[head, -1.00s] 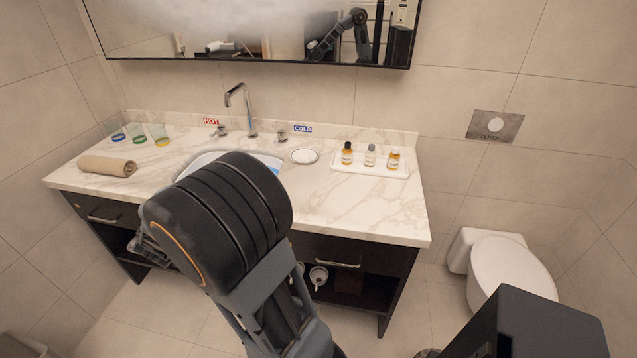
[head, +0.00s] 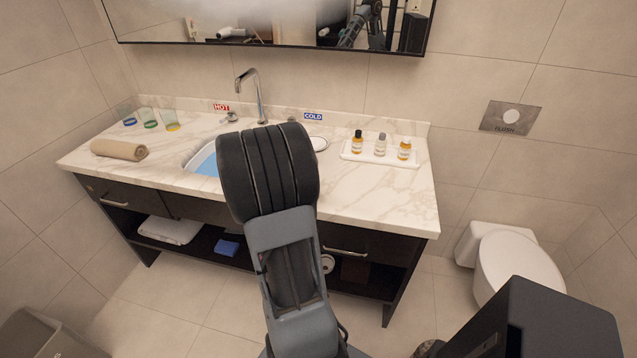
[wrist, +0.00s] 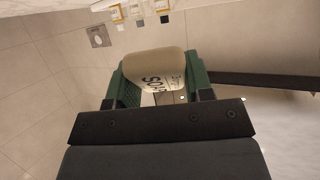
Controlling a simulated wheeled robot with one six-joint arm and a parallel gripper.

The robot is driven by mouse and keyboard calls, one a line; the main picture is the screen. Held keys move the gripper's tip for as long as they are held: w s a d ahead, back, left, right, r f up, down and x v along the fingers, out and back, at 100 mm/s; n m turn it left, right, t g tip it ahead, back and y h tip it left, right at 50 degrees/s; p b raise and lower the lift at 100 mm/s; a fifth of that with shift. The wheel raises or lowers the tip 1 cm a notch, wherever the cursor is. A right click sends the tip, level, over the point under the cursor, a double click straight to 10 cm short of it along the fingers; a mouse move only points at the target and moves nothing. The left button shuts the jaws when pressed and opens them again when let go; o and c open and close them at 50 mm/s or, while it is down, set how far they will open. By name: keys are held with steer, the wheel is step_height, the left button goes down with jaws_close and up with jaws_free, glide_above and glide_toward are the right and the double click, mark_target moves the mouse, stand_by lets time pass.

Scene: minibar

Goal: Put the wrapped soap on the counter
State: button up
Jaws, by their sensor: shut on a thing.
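The wrapped soap (wrist: 155,66) is a pale cream block with dark printed letters, seen in the wrist view. My gripper (wrist: 158,88) is shut on it, with a green finger on each side. In the head view the gripper and soap are hidden behind my dark arm, which reaches up in front of the counter. The counter (head: 385,195) is a white marble top with brown veins over dark drawers.
A rolled towel (head: 120,149) and several glasses (head: 149,118) stand at the counter's left. The basin (head: 203,160) and tap (head: 250,90) are in the middle. A white tray (head: 377,159) holds three bottles. The counter's front right is bare. A toilet (head: 518,265) stands right.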

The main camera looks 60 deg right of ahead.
steer(key=d+f, duration=0.1)
steer(key=s+d+f, duration=0.1)
steer(key=f, duration=0.1)
steer(key=d+f, duration=0.2)
steer(key=shift+s+f, duration=0.15)
steer(key=shift+s, duration=0.2)
steer(key=f, duration=0.3)
steer(key=shift+s+d+p, duration=0.1)
steer(key=shift+d+p, duration=0.1)
steer(key=shift+p, duration=0.15)
steer(key=shift+f, duration=0.25)
steer(key=shift+f+b, duration=0.25)
steer(key=shift+b, duration=0.2)
steer(key=o, duration=1)
steer(key=shift+r, duration=0.1)
steer(key=shift+r, duration=0.1)
